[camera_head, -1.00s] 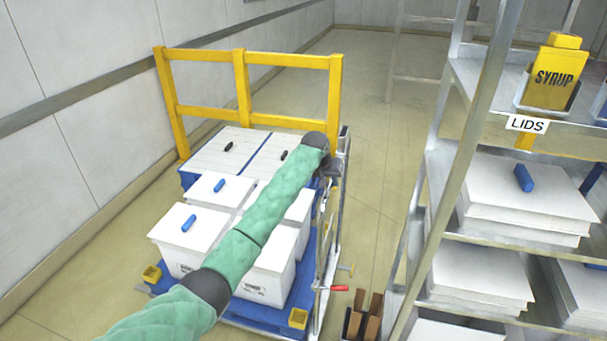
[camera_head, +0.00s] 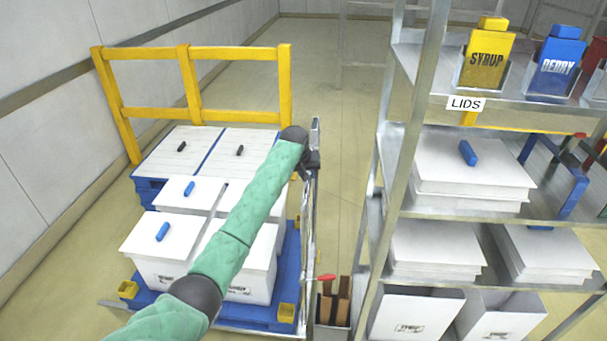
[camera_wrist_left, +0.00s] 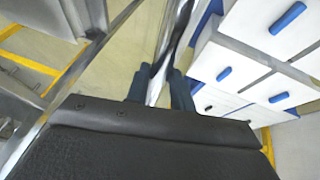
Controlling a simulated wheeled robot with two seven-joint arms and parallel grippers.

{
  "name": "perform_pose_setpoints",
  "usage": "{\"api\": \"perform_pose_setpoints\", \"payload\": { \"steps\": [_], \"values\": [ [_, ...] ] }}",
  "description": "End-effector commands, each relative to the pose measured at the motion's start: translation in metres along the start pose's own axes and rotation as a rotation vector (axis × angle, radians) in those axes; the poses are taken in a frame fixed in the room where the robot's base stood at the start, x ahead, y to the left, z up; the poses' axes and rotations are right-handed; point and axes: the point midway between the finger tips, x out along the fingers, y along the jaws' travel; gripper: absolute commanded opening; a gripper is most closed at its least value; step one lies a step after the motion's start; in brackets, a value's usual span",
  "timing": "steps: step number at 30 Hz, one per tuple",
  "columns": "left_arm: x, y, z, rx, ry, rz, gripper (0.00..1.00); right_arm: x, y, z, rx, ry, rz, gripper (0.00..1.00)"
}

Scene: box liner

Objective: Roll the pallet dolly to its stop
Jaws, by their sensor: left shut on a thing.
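The pallet dolly carries a blue pallet (camera_head: 207,313) with several white lidded boxes (camera_head: 158,235) on it. A yellow rail (camera_head: 190,83) stands at its far end. A metal bar (camera_head: 308,230) runs along its right side. My left arm reaches across the boxes, and my left gripper (camera_head: 313,160) is at that bar near the far right corner. In the left wrist view, its dark fingers (camera_wrist_left: 160,90) are shut around a shiny metal bar. The dolly's wheels and the stop cannot be made out. My right gripper is not in view.
A metal shelf rack (camera_head: 400,150) with white lids, bins and syrup containers stands close on the right. A case of brown blocks (camera_head: 333,305) sits between dolly and rack. A grey wall (camera_head: 50,130) runs along the left. Bare floor lies beyond the dolly.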

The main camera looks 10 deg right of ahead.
Motion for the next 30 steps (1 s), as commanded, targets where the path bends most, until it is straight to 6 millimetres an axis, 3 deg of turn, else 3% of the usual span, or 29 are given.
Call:
{"api": "perform_pose_setpoints", "payload": {
  "steps": [1, 2, 5, 17, 21, 30],
  "values": [
    [-0.002, 0.008, -0.001, 0.005, 0.003, 0.009, 0.00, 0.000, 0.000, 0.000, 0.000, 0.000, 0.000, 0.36],
    [-0.002, 0.008, -0.001, 0.006, 0.004, 0.010, 0.25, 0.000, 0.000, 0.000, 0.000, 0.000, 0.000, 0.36],
    [-0.002, 0.008, -0.001, 0.006, 0.004, 0.009, 0.45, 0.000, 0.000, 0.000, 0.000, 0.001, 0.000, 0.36],
    [-0.005, 0.005, 0.000, 0.004, 0.002, 0.006, 0.45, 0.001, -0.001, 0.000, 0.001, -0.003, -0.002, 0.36],
    [-0.020, 0.005, 0.000, 0.005, 0.004, 0.007, 0.45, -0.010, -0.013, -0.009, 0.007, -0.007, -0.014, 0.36],
    [-0.061, 0.008, -0.001, 0.007, 0.004, 0.007, 0.45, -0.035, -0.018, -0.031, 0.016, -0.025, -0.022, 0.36]
  ]
}}
